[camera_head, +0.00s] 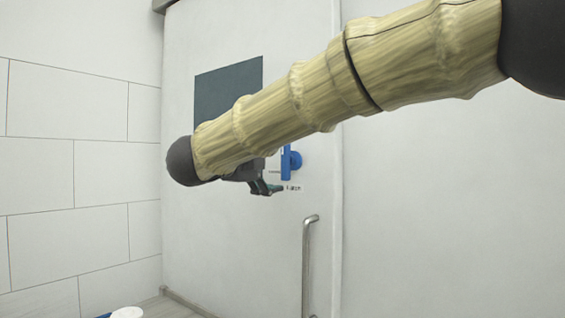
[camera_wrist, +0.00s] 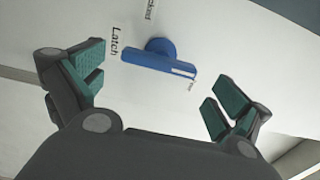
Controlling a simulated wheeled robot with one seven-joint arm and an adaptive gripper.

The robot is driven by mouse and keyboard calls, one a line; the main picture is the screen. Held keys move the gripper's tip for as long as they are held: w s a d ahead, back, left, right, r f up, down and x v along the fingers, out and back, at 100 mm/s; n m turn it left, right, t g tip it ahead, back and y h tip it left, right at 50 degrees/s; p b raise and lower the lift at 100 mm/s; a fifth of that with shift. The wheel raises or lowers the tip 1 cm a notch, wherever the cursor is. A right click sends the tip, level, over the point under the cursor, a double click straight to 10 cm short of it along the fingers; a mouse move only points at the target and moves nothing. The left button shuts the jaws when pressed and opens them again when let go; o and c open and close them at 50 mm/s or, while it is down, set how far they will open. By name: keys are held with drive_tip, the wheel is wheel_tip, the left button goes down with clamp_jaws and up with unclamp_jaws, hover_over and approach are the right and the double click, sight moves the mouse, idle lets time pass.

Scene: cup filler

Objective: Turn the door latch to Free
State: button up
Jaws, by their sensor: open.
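The door latch (camera_head: 286,165) is a blue lever on a round blue knob, set on the white door (camera_head: 230,235). In the head view the lever stands about upright, partly beside my gripper. In the wrist view the latch (camera_wrist: 158,62) lies between and beyond the two fingers. My gripper (camera_wrist: 158,85) is open, with green pads on either side and nothing between them. In the head view my gripper (camera_head: 268,187) is just left of and below the lever, and my arm hides part of the door. I cannot tell if a finger touches the lever.
A metal handle (camera_head: 308,260) stands below right. A dark panel (camera_head: 230,85) is on the door above. A tiled wall (camera_head: 100,170) is at left.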

drive_tip(key=v, duration=0.7)
drive_tip(key=shift+a, duration=0.1)
